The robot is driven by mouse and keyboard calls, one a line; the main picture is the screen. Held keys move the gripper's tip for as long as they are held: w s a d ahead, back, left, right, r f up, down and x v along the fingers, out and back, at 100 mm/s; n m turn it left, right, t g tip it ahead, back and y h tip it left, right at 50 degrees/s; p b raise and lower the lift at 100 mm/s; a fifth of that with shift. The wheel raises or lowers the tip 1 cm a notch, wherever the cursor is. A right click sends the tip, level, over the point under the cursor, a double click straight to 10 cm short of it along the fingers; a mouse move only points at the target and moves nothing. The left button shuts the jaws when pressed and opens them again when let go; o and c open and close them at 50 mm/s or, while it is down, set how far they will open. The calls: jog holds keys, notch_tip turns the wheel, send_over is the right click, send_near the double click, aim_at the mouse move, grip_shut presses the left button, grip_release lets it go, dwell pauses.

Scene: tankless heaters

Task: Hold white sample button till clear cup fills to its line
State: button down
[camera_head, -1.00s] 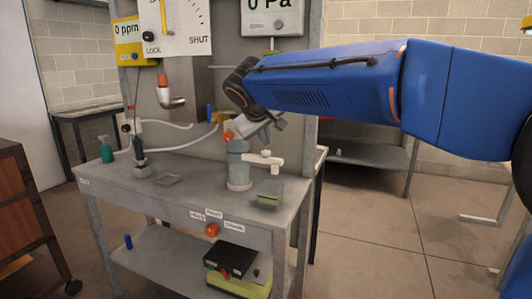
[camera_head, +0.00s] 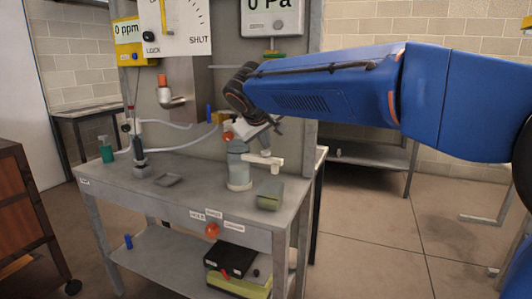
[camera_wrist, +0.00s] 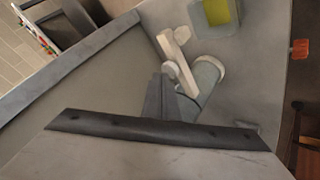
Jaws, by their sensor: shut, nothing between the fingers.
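My gripper (camera_head: 266,150) is shut and empty, pointing down over the pale bench fixture (camera_head: 239,172). This fixture is a grey upright cylinder with a white base and a white arm (camera_head: 270,161) reaching right. In the wrist view my gripper (camera_wrist: 166,78) overlaps the white arm (camera_wrist: 176,58), beside the grey cylinder (camera_wrist: 206,78); I cannot tell whether they touch. I cannot make out a separate white sample button. A clear-walled box or cup (camera_head: 270,194) with a greenish look stands right of the fixture; the wrist view shows yellow-green inside it (camera_wrist: 219,12). No fill line is readable.
The grey bench (camera_head: 205,193) has a red-orange knob (camera_head: 212,230) and small labels on its front edge. A small tray (camera_head: 168,180) and a green bottle (camera_head: 106,150) stand on the left. The bench front is clear.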

aim_at(265, 153)
jog(key=shift+f, duration=0.45)
dwell(2.1)
dwell(0.9)
jog(key=shift+r, duration=0.95)
jog(key=shift+r, duration=2.5)
dwell(0.4)
jog(key=shift+r, duration=1.9)
